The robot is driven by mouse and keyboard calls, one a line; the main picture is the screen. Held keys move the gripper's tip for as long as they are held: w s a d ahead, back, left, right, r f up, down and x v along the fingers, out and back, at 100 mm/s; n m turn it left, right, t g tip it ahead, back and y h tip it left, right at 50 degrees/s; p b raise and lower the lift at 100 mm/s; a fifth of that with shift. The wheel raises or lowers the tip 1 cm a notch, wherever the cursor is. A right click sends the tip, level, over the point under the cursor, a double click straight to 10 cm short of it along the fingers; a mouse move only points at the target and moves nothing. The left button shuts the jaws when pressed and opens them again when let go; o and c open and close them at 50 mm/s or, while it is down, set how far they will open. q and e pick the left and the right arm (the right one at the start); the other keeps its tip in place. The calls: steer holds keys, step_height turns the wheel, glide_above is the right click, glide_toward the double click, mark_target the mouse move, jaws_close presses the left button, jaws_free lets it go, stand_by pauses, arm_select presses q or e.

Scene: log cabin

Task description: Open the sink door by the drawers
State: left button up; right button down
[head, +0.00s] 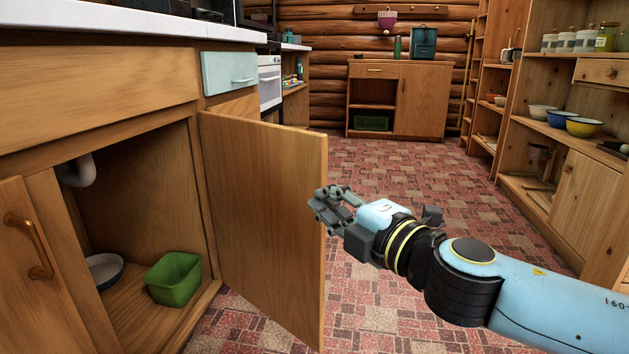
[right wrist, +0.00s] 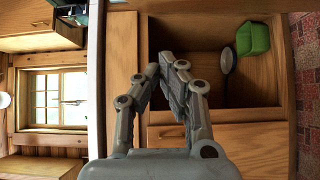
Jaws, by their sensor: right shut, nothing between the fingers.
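The sink door (head: 265,215) is a plain wooden panel, swung wide open and standing out from the cabinet front beside the light blue drawer (head: 230,71). The open sink cabinet shows a white pipe (head: 77,172), a green bin (head: 173,279) and a pale dish (head: 104,270) inside. My right gripper (head: 324,204) is shut and empty at the door's free edge; whether it touches is unclear. In the right wrist view the gripper (right wrist: 167,72) faces the open cabinet, with the green bin (right wrist: 253,39) visible. My left gripper is not in view.
Another closed cabinet door (head: 40,270) with a curved handle is at the near left. The white countertop (head: 130,22) runs above. Shelves with bowls (head: 583,127) stand at the right, and a low wooden cabinet (head: 420,100) at the back. The tiled floor (head: 390,165) between is clear.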

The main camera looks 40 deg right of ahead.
mark_target(310, 174)
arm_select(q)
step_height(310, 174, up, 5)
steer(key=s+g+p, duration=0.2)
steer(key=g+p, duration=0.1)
arm_select(e)
steer(key=w+d+b, duration=0.1)
steer(key=w, duration=0.2)
steer(key=w+d+b, duration=0.1)
steer(key=w, duration=0.2)
steer(key=w+d+b, duration=0.1)
steer(key=w, duration=0.3)
steer(key=shift+d+f, duration=0.2)
steer(key=shift+d, duration=0.15)
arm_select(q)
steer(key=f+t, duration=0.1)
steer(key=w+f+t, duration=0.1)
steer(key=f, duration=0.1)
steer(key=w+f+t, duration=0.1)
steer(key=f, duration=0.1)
arm_select(e)
steer(key=shift+w+d+r, duration=0.1)
steer(key=shift+d, duration=0.2)
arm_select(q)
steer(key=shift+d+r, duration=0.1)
arm_select(e)
steer(key=shift+r, duration=0.1)
